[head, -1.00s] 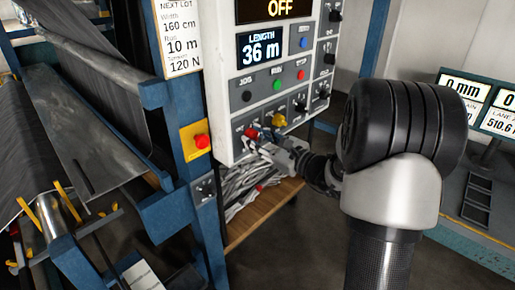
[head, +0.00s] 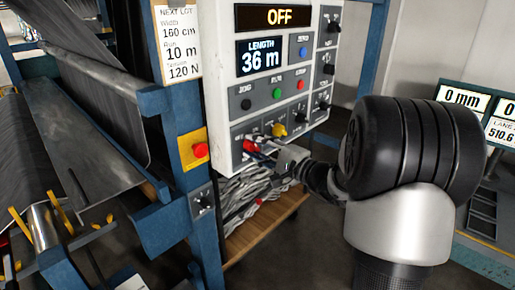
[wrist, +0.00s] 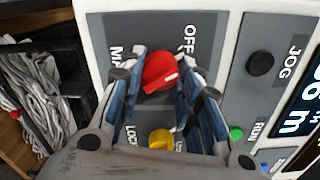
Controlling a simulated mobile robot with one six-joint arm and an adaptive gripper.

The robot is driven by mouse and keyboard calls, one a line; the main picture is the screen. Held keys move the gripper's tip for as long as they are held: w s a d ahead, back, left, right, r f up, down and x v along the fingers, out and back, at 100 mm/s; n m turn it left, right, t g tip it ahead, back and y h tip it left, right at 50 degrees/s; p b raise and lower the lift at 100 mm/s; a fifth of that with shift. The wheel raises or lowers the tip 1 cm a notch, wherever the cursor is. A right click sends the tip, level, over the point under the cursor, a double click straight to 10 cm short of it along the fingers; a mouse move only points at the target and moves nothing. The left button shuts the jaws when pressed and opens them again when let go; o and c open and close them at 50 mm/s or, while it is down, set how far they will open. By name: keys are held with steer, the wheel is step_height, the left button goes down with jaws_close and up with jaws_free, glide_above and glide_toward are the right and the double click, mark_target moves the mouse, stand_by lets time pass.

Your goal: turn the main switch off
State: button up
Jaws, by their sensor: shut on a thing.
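The main switch is a red knob (wrist: 158,70) on a dark grey plate, between partly hidden lettering starting "MA" and the word "OFF" in the wrist view. A white mark shows on the knob's right side. My gripper (wrist: 163,86) has its blue-sided fingers on both sides of the knob and is shut on it. In the head view the red knob (head: 250,146) is at the lower left of the control panel (head: 223,90), partly covered by my gripper (head: 262,150). The panel's top display (head: 279,16) reads OFF.
A yellow knob (wrist: 160,139) is close to my fingers, with a green button (wrist: 236,133) and a black jog button (wrist: 260,62) nearby. A red button on a yellow box (head: 200,149) is left of the panel.

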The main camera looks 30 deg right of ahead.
steer(key=shift+n, duration=1.3)
steer(key=o, duration=1)
steer(key=shift+o, duration=0.2)
steer(key=v, duration=1.2)
